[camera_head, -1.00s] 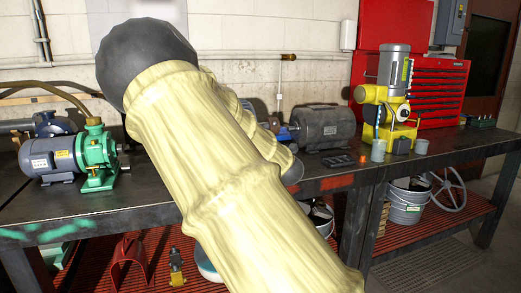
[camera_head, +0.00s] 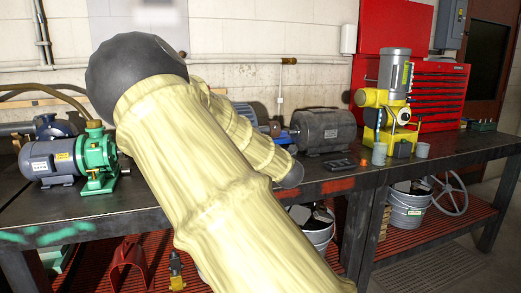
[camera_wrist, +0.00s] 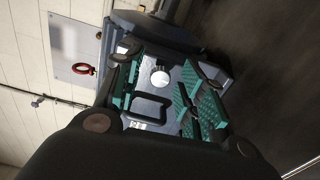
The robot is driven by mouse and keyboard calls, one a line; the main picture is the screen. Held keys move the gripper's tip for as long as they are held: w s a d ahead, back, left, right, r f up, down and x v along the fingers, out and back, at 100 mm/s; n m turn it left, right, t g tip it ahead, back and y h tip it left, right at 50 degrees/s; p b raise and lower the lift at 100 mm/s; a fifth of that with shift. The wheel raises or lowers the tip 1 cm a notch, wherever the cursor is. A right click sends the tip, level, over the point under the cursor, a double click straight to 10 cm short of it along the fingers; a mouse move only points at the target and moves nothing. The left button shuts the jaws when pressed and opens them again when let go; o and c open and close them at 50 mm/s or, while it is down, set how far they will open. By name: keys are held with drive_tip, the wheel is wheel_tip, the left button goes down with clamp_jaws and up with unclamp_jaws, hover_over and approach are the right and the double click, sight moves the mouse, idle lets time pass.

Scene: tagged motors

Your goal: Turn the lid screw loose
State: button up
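In the wrist view, my gripper (camera_wrist: 163,97) has its teal ribbed finger pads apart on both sides. Between and beyond them is a blue-grey machine housing (camera_wrist: 178,75) with a round pale disc (camera_wrist: 160,78) on it. A dark square frame shape (camera_wrist: 150,108) shows just below the disc. I cannot tell whether the disc is the lid screw, nor whether a pad touches the housing. In the head view, my pale-sleeved arm hides the gripper. Part of a blue motor (camera_head: 244,112) shows behind the arm on the bench.
The workbench (camera_head: 90,212) also holds a green-and-grey motor (camera_head: 75,158) at left, a dark grey motor (camera_head: 325,130) right of the arm and a yellow machine (camera_head: 388,105) farther right. A red tool cabinet (camera_head: 440,90) stands behind.

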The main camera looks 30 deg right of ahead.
drive_tip(key=shift+d, duration=0.1)
drive_tip(key=s+a+m+p, duration=0.2)
drive_tip(key=s+m+p, duration=0.9)
drive_tip(key=m, duration=0.7)
drive_tip(key=shift+s+a+m+p, duration=0.35)
drive_tip(key=shift+s+a+m, duration=0.05)
drive_tip(key=shift+s, duration=0.1)
idle(1.1)
